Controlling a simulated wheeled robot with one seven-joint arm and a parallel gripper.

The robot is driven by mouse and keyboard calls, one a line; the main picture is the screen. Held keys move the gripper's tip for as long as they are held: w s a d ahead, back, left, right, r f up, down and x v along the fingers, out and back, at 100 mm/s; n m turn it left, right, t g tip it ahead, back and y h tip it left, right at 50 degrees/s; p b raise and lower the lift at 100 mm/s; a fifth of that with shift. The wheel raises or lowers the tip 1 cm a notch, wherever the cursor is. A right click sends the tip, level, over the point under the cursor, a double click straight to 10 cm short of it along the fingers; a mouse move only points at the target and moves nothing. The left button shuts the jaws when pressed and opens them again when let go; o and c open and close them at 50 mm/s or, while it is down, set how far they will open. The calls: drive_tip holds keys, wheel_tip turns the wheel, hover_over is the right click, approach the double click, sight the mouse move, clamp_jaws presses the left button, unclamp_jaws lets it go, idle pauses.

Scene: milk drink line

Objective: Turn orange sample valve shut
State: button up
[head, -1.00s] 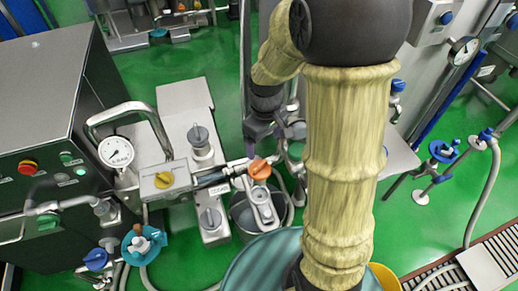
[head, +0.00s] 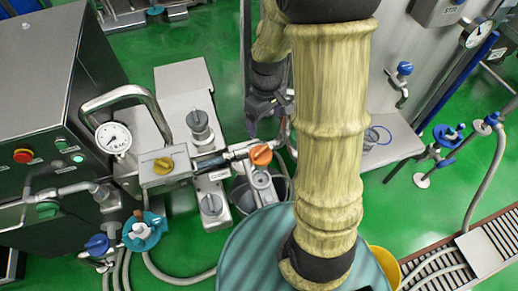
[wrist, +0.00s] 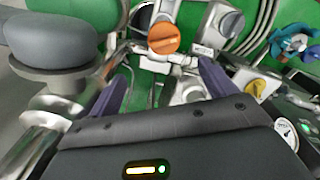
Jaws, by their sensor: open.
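The orange sample valve (head: 261,155) is a round knob with a raised grip bar, on a steel pipe fitting above a grey bucket (head: 244,196). In the wrist view the orange valve (wrist: 164,38) lies beyond my fingertips, near the top and between the lines of the two fingers. My gripper (wrist: 158,85) has its purple fingers spread wide, with nothing between them. In the head view my gripper (head: 262,120) is partly hidden by my arm, just behind the valve. The gripper does not appear to touch the valve.
A yellow knob (head: 163,164) on a steel block and a pressure gauge (head: 113,138) stand left of the valve. Grey knobs (head: 197,118) are close by. A large grey rounded part (wrist: 50,40) fills the wrist view's upper left.

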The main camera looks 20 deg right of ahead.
sight(261, 151)
drive_tip(key=f, duration=0.4)
drive_tip(key=a+f, duration=0.1)
drive_tip(key=f, duration=0.9)
drive_tip(key=shift+w+a, duration=0.2)
drive_tip(key=shift+d+f, duration=0.3)
drive_tip(key=shift+f, duration=0.3)
drive_tip(key=shift+s+a, duration=0.15)
drive_tip(key=c, duration=0.9)
drive_tip(key=shift+a, duration=0.3)
drive_tip(key=shift+c, duration=0.4)
drive_tip(key=shift+d, duration=0.25)
drive_tip(key=shift+w+r, duration=0.1)
drive_tip(key=shift+w, duration=0.15)
drive_tip(key=shift+a+m, duration=0.2)
drive_tip(key=shift+m, duration=0.4)
drive_tip(key=m, duration=0.2)
drive_tip(key=shift+s+d+m, duration=0.15)
drive_tip(key=shift+d+m, duration=0.1)
drive_tip(key=shift+m, duration=0.85)
drive_tip(key=shift+s, duration=0.1)
drive_tip(key=shift+m, duration=0.3)
